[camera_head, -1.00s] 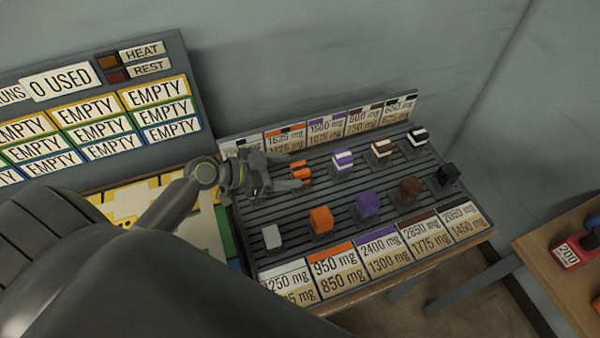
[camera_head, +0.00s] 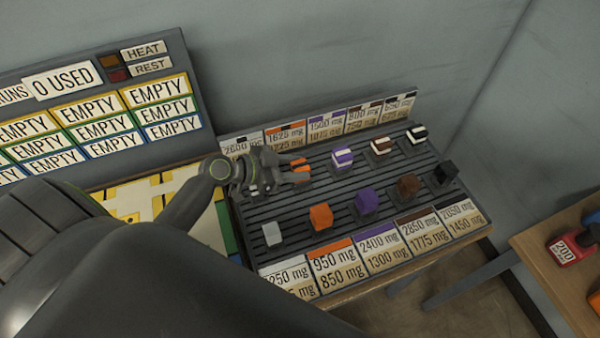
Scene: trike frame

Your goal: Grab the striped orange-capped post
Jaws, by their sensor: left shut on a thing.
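The striped orange-capped post (camera_head: 302,168) stands in the back row of the grey slatted rack, with orange showing on both sides of a darker band. My left gripper (camera_head: 299,168) reaches in from the left and is shut on it, with one finger on its far side and one on its near side. The fingers hide part of the post and its foot, so I cannot tell whether it touches the rack. My right gripper is not in view.
The rack (camera_head: 290,212) also holds striped purple (camera_head: 342,157), brown (camera_head: 381,146) and black (camera_head: 416,134) posts to the right. Plain blocks, including an orange one (camera_head: 321,216), stand in front. A label board (camera_head: 100,110) rises behind left. A wooden table (camera_head: 550,265) is at right.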

